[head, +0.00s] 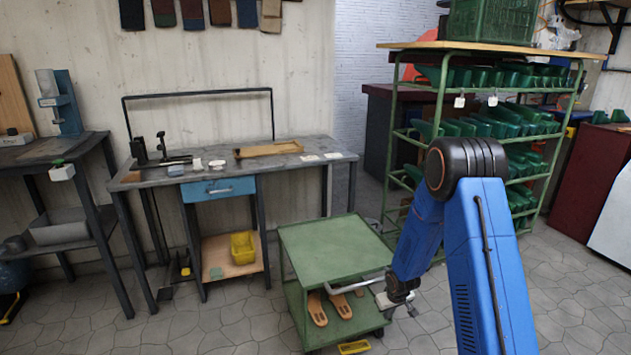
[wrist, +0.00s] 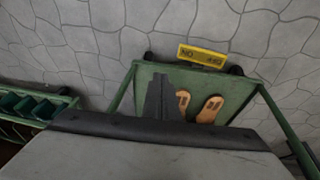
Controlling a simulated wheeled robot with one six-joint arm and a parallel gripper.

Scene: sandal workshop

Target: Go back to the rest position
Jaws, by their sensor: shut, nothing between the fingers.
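My blue arm stands at the right of the head view, its upper link raised and its forearm hanging down. My gripper (head: 388,300) is low, in front of the right side of the green cart (head: 335,248), near its handle. I cannot tell whether it touches the handle. In the wrist view my gripper (wrist: 160,82) is shut and empty, a dark narrow shape seen against the cart's lower shelf (wrist: 225,84). Nothing hangs from it.
The cart's top is bare; tan sandal soles (head: 317,309) lie on its lower shelf. A workbench (head: 200,175) stands behind left, a green rack (head: 440,110) behind right. Floor at front left is clear.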

